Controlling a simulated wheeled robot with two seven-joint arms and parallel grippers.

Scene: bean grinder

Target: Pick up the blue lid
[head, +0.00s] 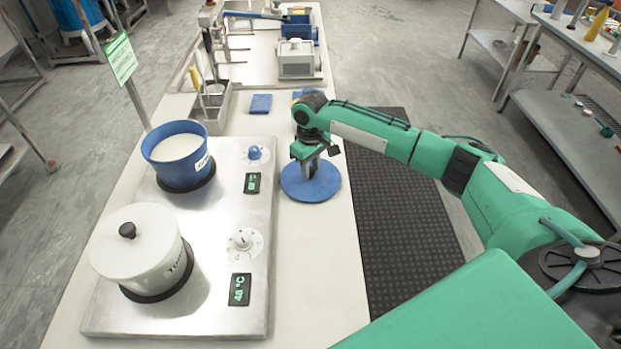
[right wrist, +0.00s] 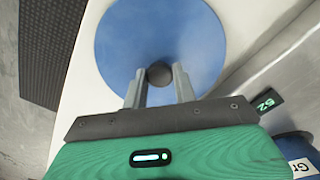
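The blue lid (head: 325,189) lies flat on the light table, right of the metal hotplate unit. In the right wrist view the lid (right wrist: 160,30) is a round blue disc with a dark round knob (right wrist: 160,74) in its middle. My right gripper (head: 309,170) is above the lid and points down at it. In the right wrist view the two fingers of the gripper (right wrist: 159,70) are apart, one on each side of the knob, with a small gap showing on both sides. My left gripper is not in view.
A blue pot (head: 177,158) with white contents and a white lidded pot (head: 145,262) stand on the hotplate unit (head: 220,290). A sign on a post (head: 121,58) stands at left. A utensil holder (head: 211,107) and machines are farther back. The table in front of the lid is clear.

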